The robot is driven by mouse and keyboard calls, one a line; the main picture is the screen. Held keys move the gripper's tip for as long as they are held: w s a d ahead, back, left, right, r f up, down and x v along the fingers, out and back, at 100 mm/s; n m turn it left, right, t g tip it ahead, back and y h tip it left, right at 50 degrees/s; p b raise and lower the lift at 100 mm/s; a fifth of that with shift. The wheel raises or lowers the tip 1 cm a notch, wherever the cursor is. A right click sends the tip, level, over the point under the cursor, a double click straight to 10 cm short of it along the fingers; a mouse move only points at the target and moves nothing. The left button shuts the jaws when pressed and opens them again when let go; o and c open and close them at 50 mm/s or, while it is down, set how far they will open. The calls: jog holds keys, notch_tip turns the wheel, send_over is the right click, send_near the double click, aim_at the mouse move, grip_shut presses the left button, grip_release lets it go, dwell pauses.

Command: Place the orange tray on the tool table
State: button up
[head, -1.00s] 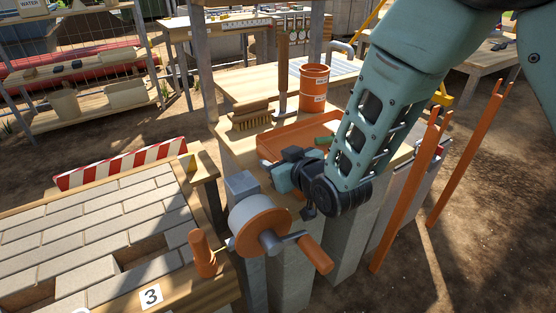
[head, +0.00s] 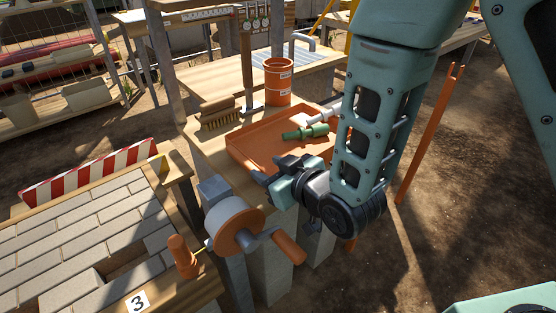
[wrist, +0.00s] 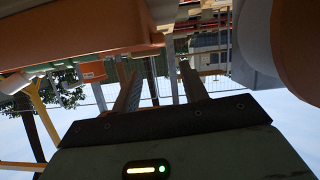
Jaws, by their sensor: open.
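The orange tray (head: 258,143) is shallow and rectangular. It lies flat on a wooden-topped stand (head: 205,150) in the head view, with a green tool (head: 305,132) and a pale cylinder (head: 322,117) in it. My gripper (head: 266,181) is at the tray's near edge, open, with nothing seen between its fingers. Whether it touches the rim is unclear. My forearm hides the tray's right end. The wrist view is upside down; the gripper's two fingers (wrist: 158,80) are apart, and an orange surface, apparently the tray (wrist: 75,30), fills the upper left. Which surface is the tool table is unclear.
An orange bucket (head: 278,82) and a brush (head: 221,115) stand behind the tray. A hand-crank reel (head: 234,226) is close to my gripper's left. A wooden table (head: 215,72) is farther back. A brick-topped bench (head: 85,235) is at left, an orange post (head: 430,135) at right.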

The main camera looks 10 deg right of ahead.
jog(key=shift+p+v, duration=1.2)
jog(key=shift+p, duration=1.95)
jog(key=s+d+r+g+h, duration=0.3)
jog(key=s+d+r+g, duration=0.2)
jog(key=s, duration=0.5)
jog(key=s+d+r+g+h, duration=0.4)
jog(key=s+r+g, duration=0.2)
jog(key=s+r, duration=0.2)
jog(key=shift+s+d+r+g, duration=0.2)
jog(key=shift+s+d+g, duration=0.2)
jog(key=shift+s, duration=0.45)
